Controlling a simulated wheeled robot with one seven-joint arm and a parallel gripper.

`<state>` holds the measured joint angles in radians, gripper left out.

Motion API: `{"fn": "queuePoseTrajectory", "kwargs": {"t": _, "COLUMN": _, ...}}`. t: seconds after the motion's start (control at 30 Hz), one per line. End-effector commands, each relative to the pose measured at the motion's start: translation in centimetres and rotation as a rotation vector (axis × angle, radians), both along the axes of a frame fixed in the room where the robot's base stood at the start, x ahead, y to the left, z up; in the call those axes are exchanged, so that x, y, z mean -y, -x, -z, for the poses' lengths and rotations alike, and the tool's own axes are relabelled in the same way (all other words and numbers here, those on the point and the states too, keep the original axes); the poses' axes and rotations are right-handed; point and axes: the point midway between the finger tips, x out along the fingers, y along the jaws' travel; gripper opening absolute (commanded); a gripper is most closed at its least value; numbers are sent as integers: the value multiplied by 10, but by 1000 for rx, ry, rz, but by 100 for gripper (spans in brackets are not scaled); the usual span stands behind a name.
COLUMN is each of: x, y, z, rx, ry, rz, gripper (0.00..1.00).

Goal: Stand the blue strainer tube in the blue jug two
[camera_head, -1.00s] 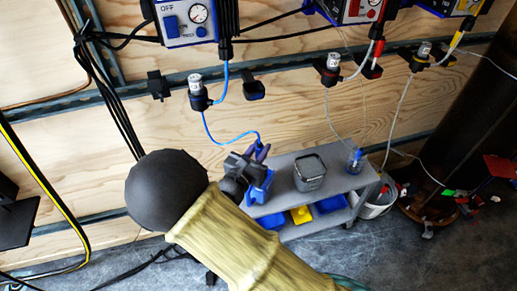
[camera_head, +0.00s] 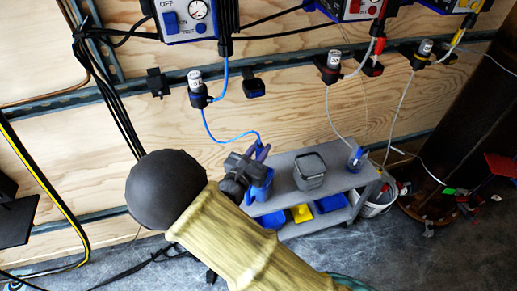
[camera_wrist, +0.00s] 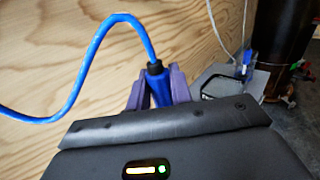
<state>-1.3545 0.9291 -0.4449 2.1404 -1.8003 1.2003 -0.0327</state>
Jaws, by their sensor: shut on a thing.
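The blue strainer tube (camera_wrist: 155,75) stands between the purple fingers of my gripper (camera_wrist: 157,88) in the wrist view. A black collar joins it to a blue hose (camera_wrist: 95,50). In the head view my gripper (camera_head: 263,151) is above the left end of a grey cart (camera_head: 285,205), shut on the tube. A blue container (camera_head: 262,188), perhaps the blue jug, shows just under my gripper, partly hidden by it. I cannot read which number it bears. The tube's lower end is hidden, so I cannot tell whether it is inside the container.
A grey square container (camera_head: 310,172) stands mid-cart. A small blue vessel with a thin line (camera_head: 357,158) is at the cart's right end. Blue and yellow bins (camera_head: 301,213) sit on the lower shelf. A white bucket (camera_head: 378,203) is to the right. A plywood wall is behind.

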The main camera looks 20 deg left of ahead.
Motion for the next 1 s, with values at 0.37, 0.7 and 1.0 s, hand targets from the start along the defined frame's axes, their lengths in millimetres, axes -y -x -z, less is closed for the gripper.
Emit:
{"fn": "queuePoseTrajectory", "kwargs": {"t": 0.37, "x": 0, "y": 0, "z": 5, "rx": 1, "ry": 0, "rz": 0, "gripper": 0}}
{"fn": "queuePoseTrajectory", "kwargs": {"t": 0.7, "x": 0, "y": 0, "z": 5, "rx": 0, "ry": 0, "rz": -1, "gripper": 47}}
{"fn": "queuePoseTrajectory", "kwargs": {"t": 1.0, "x": -3, "y": 7, "z": 5, "rx": -1, "ry": 1, "rz": -3, "gripper": 47}}
